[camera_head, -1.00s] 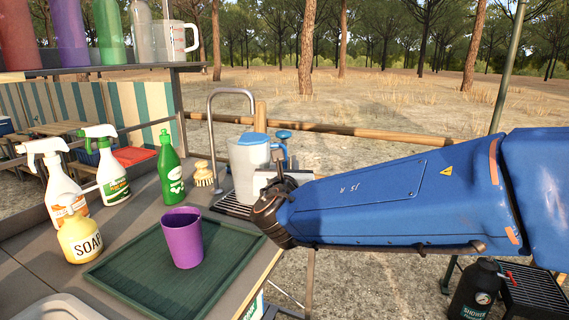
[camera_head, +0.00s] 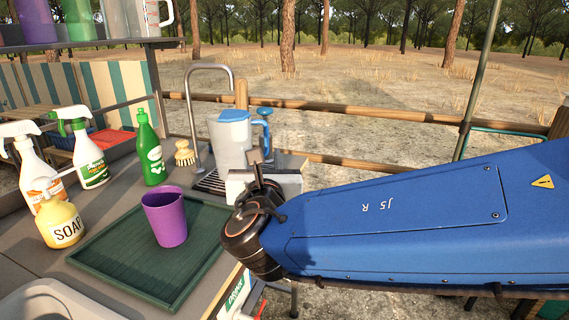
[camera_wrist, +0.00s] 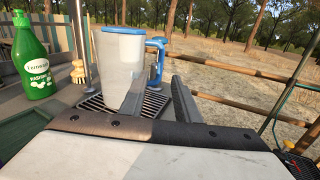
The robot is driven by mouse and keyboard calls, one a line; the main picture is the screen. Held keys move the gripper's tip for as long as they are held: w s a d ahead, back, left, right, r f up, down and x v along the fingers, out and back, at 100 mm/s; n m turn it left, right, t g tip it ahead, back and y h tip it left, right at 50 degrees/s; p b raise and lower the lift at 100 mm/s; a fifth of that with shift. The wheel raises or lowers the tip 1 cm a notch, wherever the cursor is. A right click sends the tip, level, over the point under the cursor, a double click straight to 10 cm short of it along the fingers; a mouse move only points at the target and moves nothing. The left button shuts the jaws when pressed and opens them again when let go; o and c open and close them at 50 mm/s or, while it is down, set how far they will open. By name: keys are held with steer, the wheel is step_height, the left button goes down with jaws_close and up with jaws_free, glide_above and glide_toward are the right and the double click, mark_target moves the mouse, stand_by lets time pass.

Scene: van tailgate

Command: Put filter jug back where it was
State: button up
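The filter jug (camera_head: 229,143) is a clear grey jug with a blue lid and blue handle. It stands upright on the dark drain grate (camera_head: 209,184) by the tap, handle to the right. The wrist view shows the jug (camera_wrist: 119,60) straight ahead, on the grate (camera_wrist: 152,105). My gripper (camera_wrist: 158,75) is open, its two grey fingers apart and pointing at the handle side. The handle appears between the fingertips; I cannot tell whether they touch it. In the head view my wrist and arm cover part of the gripper.
A purple cup (camera_head: 165,216) stands on a green tray (camera_head: 118,262). A green bottle (camera_head: 149,150), a brush (camera_head: 184,153), spray bottles (camera_head: 88,150) and a soap bottle (camera_head: 58,217) stand left. The tap (camera_head: 190,105) arches behind the jug. A shelf (camera_head: 120,43) crosses the upper left.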

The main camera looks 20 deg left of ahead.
steer(key=shift+d, duration=0.1)
steer(key=w+d+f+m+g+h, duration=0.1)
steer(key=w+d+f+m+h, duration=0.2)
steer(key=d, duration=0.6)
steer(key=w+d+m+g+h, duration=0.1)
steer(key=w+d+m+h, duration=0.2)
steer(key=d+m, duration=0.35)
steer(key=s+d+f+m+g+h, duration=0.1)
steer(key=d+f+m+g, duration=0.2)
steer(key=d, duration=0.6)
steer(key=s+d+f+m+g+h, duration=0.1)
steer(key=s+d+f+m+h, duration=0.15)
steer(key=d+m, duration=0.4)
steer(key=s+d+f+m+g+h, duration=0.1)
steer(key=d+f+m+g, duration=0.15)
steer(key=d, duration=0.75)
steer(key=s+d+f+m+g+y, duration=0.2)
steer(key=s+d+f+m, duration=0.2)
steer(key=s+m, duration=0.5)
steer(key=s+d+f+m+g+y, duration=0.2)
steer(key=s+f+m, duration=0.4)
steer(key=s+m, duration=0.3)
steer(key=shift+d+y, duration=0.45)
steer(key=shift+d, duration=0.45)
steer(key=shift+a, duration=0.1)
